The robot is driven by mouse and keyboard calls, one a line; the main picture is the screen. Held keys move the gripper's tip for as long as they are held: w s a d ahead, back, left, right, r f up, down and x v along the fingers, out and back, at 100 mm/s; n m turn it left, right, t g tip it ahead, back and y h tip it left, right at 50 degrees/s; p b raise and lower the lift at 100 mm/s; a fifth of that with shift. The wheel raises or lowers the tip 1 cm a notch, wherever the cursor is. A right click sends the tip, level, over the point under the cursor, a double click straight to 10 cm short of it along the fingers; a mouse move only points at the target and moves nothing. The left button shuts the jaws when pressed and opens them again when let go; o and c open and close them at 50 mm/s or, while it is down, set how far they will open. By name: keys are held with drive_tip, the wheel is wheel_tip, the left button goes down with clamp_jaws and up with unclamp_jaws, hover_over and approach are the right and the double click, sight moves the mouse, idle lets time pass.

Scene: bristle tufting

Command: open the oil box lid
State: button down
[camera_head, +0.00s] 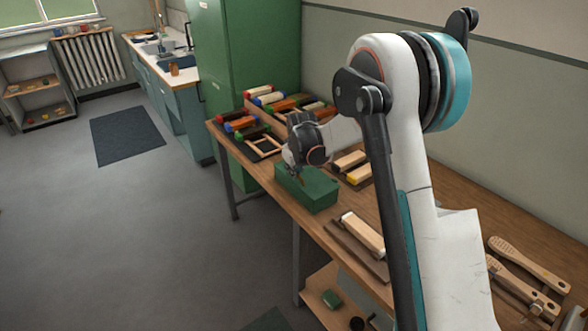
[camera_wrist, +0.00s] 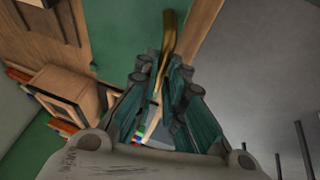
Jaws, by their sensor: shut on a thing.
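The oil box (camera_head: 308,191) is a dark green box near the table's front edge. Its top looks flat and shut in the head view, partly hidden by my gripper. My gripper (camera_head: 296,172) is at the box's far left end, just above its top. In the wrist view my two fingers (camera_wrist: 160,92) are closed around a curved brass-coloured bar (camera_wrist: 168,45), which looks like a handle. A green surface (camera_wrist: 120,38) lies beside the bar; I cannot tell whether it is the lid. The exact contact at the fingertips is partly hidden.
Long wooden tools (camera_head: 527,265) lie at the right. A tall green cabinet (camera_head: 245,50) stands beyond.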

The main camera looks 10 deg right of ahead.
drive_tip(key=shift+w+d+r+g+y+p, duration=0.15)
drive_tip(key=shift+d+r+y+p, duration=0.2)
drive_tip(key=shift+r, duration=0.15)
drive_tip(key=shift+w+d+r+g+y+p, duration=0.15)
drive_tip(key=shift+d+r+y+p, duration=0.1)
drive_tip(key=shift+r+y+p, duration=0.15)
drive_tip(key=w+d+r+g+y+p, duration=0.1)
drive_tip(key=w+d+r+y+p, duration=0.1)
drive_tip(key=d, duration=0.5)
drive_tip(key=w+d+r+m+g+y+p, duration=0.1)
drive_tip(key=w+d+r+y, duration=0.1)
drive_tip(key=d, duration=0.5)
drive_tip(key=shift+w+d+r+m+y+p, duration=0.15)
drive_tip(key=shift+w+d+m+y+p, duration=0.2)
drive_tip(key=shift+w+y, duration=0.35)
drive_tip(key=shift+w+a, duration=0.1)
drive_tip(key=shift+a, duration=0.05)
drive_tip(key=c, duration=1.7)
unclamp_jaws()
drive_tip(key=shift+w, duration=0.1)
drive_tip(key=shift+o, duration=0.2)
drive_tip(key=shift+w+a, duration=0.1)
drive_tip(key=v, duration=1.2)
drive_tip(key=shift+r, duration=0.15)
